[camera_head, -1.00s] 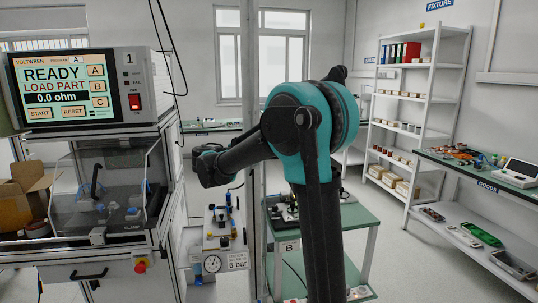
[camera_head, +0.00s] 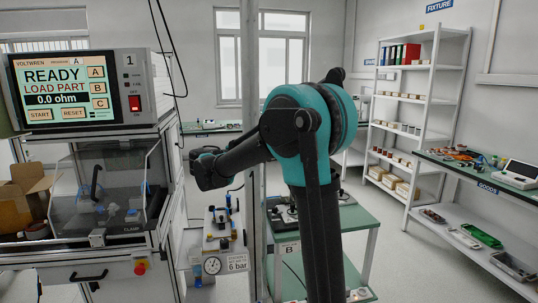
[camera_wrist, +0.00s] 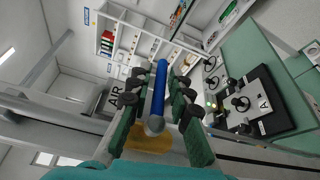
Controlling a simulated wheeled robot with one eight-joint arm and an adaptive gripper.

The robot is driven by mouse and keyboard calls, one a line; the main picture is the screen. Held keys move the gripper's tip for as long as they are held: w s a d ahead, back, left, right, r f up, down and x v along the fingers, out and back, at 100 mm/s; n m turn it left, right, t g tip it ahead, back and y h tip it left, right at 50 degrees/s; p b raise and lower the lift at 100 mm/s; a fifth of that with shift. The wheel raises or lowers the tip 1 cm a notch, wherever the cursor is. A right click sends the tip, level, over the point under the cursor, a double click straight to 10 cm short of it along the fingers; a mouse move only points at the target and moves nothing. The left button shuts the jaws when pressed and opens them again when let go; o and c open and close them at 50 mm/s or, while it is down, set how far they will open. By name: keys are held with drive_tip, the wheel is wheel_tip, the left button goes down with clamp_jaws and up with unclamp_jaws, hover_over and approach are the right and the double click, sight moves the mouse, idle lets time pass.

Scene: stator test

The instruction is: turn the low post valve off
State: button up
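In the wrist view a blue lever-like bar (camera_wrist: 161,85) with a round grey end lies lengthwise between the fingers of my gripper (camera_wrist: 159,82). The fingers stand apart with a gap on each side of the bar, and I see no clear contact. A yellow-orange part (camera_wrist: 148,142) shows below the grey end. In the head view a post panel (camera_head: 222,254) carries small blue-handled fittings (camera_head: 228,201) above a round gauge (camera_head: 213,265). I cannot tell which fitting is the low valve. My arm hides part of this area, and the fingertips cannot be made out there.
A test cabinet with a lit screen (camera_head: 62,85) stands at the left. A green-topped table (camera_head: 352,221) is just right of the post. White shelves (camera_head: 416,105) and a goods bench (camera_head: 510,178) are at the right. Open floor (camera_head: 400,260) lies between.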

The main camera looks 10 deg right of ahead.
drive_tip(key=v, duration=1.1)
drive_tip(key=shift+a+r, duration=0.1)
drive_tip(key=s+d+f+m+g+y, duration=0.1)
drive_tip(key=s+d+f+y, duration=0.3)
drive_tip(key=f, duration=0.3)
drive_tip(key=s+d+f+g+y, duration=0.1)
drive_tip(key=s+d+f, duration=0.3)
drive_tip(key=d+f, duration=0.25)
drive_tip(key=s+d+f+m+g+y, duration=0.1)
drive_tip(key=s+d+f+y, duration=0.25)
drive_tip(key=f, duration=0.35)
drive_tip(key=s+a+f+m+y, duration=0.2)
drive_tip(key=s+f+y, duration=0.2)
drive_tip(key=s+f, duration=0.3)
drive_tip(key=s+a+f+m+y, duration=0.2)
drive_tip(key=s+f+y, duration=0.1)
drive_tip(key=s+f, duration=0.4)
drive_tip(key=shift+s+f+m+t+y, duration=0.2)
drive_tip(key=shift+s+m+t+y, duration=0.15)
drive_tip(key=shift+s, duration=0.5)
